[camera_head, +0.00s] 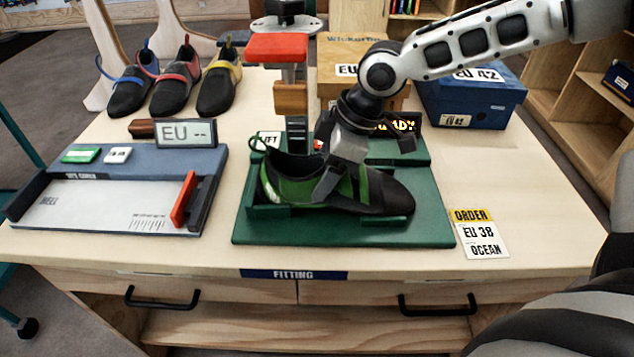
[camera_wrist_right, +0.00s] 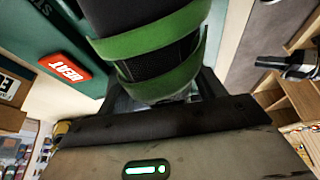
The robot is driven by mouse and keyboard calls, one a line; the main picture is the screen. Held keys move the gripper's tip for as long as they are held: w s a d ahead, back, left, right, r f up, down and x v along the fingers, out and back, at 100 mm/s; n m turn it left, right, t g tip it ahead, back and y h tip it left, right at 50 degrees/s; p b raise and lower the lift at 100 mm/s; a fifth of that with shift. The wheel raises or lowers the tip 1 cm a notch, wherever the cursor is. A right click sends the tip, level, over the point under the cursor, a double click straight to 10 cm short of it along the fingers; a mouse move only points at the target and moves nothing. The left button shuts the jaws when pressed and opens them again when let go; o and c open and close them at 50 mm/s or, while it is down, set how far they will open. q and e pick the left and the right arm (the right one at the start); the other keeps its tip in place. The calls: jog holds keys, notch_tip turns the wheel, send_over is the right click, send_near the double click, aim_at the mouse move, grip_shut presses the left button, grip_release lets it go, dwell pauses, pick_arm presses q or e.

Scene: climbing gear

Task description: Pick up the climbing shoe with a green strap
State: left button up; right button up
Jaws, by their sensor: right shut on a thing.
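The climbing shoe with the green strap (camera_head: 385,193) is black with green panels, toe pointing right. It sits on or just over the green fitting base (camera_head: 345,233); I cannot tell if it touches. My right gripper (camera_head: 330,180) comes from the upper right and is shut on the shoe around its middle. In the right wrist view the shoe (camera_wrist_right: 155,60) fills the top centre, its green bands between the fingers of the right gripper (camera_wrist_right: 155,95). The fingertips are partly hidden. My left gripper is not in view.
Blue, red and yellow strapped shoes (camera_head: 172,85) stand at the back left. A sizing board (camera_head: 100,205) lies at left. A red-topped post (camera_head: 277,47) rises behind the shoe. A cardboard box (camera_head: 345,50) and blue box (camera_head: 480,98) stand behind. An order card (camera_head: 484,238) lies at right.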

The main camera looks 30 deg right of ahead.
aim_at(319, 160)
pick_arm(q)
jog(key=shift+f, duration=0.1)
pick_arm(e)
jog(key=shift+r, duration=0.1)
